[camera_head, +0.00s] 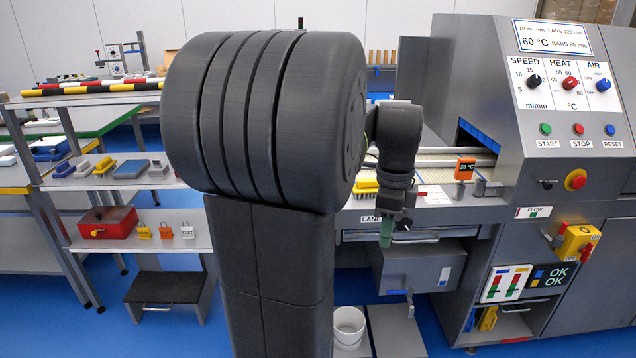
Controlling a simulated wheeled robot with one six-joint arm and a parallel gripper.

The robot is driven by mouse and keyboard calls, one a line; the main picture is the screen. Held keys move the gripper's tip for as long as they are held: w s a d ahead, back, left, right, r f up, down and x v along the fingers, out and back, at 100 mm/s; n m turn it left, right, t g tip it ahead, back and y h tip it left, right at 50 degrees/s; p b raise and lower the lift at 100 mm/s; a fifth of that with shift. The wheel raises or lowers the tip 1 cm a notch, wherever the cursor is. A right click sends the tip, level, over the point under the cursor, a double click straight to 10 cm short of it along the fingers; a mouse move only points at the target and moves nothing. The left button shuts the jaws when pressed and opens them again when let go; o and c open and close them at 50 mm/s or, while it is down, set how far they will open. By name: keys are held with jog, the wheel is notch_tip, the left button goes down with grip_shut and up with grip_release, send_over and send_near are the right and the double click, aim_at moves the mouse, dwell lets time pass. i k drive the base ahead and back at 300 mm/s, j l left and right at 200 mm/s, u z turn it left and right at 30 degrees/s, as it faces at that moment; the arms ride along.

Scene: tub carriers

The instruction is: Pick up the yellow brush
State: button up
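Several small yellow things show, and I cannot tell for sure which is the yellow brush. A yellow block with a ridged edge (366,185) lies on the machine's front ledge, just left of my wrist and partly hidden by my arm. Smaller yellow-topped blocks (104,164) lie on the left rack's middle shelf. Another yellow thing (488,318) is in the machine's lower right bay. My gripper (387,238) hangs down in front of the ledge, right of and below the ridged yellow block. A green piece shows at its tip; its fingers are not clear.
My large dark arm hides the middle of the view. The grey machine (505,165) with its control panel fills the right. An orange temperature display (464,169) stands on the ledge. A white bucket (348,325) stands below. The left shelf holds a red box (108,222) and padlocks.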

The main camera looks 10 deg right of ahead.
aim_at(368, 187)
jog(key=i+l+u, duration=0.3)
jog(key=l, duration=0.35)
jog(key=i+l+u, duration=0.35)
jog(key=l, duration=0.4)
jog(key=i+l+u, duration=0.15)
jog(key=l, duration=0.25)
jog(key=i, duration=0.05)
